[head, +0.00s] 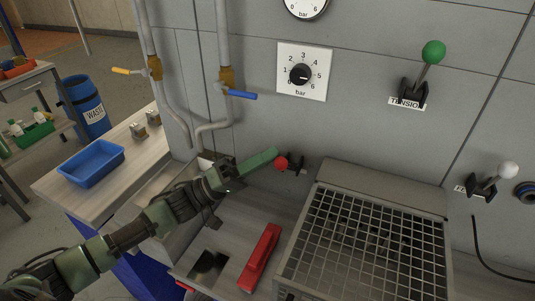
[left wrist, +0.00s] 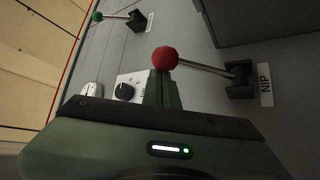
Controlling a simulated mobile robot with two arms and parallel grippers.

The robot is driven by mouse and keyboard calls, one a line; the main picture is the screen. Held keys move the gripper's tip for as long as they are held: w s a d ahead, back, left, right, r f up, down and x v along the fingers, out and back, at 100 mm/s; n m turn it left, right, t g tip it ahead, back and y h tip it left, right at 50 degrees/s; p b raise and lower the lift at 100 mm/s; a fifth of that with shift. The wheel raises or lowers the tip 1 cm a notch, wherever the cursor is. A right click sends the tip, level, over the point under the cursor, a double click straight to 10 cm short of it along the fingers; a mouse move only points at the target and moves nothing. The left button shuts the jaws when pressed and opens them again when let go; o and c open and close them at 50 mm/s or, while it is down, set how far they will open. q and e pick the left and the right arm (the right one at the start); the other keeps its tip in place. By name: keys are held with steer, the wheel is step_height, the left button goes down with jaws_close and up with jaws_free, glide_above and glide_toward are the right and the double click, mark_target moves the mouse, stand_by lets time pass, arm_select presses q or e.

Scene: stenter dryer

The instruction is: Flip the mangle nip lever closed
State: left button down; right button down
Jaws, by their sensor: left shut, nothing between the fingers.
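The nip lever has a red ball knob (head: 281,163) on a metal rod with a dark bracket on the grey wall panel. In the left wrist view its red knob (left wrist: 165,58) stands at the rod's end, and the rod runs to a bracket beside the NIP label (left wrist: 265,84). My left gripper (head: 272,154) is shut and empty, its fingertips right at the red knob. In the left wrist view the shut fingers (left wrist: 160,85) end just at the knob; whether they touch it I cannot tell. My right gripper does not show.
A green-knobbed TENSION lever (head: 433,52) and a white-knobbed lever (head: 508,170) are on the panel to the right. A grid-topped metal box (head: 370,240) and a red handle (head: 261,258) lie below. A blue-handled valve (head: 240,94) and a dial (head: 301,74) are above.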

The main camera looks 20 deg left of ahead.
arm_select(q)
steer(key=shift+f, duration=0.1)
stand_by(0.3)
steer(key=s+a+b, duration=0.2)
steer(key=s+a, duration=0.5)
steer(key=a, duration=0.3)
steer(key=shift+s+a+f, duration=0.15)
steer(key=shift+s+a, duration=0.1)
steer(key=shift+s, duration=0.15)
steer(key=shift+w, duration=0.1)
steer(key=w+d+n+g+y+p, duration=0.1)
steer(key=w+g+p, duration=0.4)
steer(key=w, duration=0.3)
steer(key=shift+w+d, duration=0.3)
steer(key=shift+d, duration=0.1)
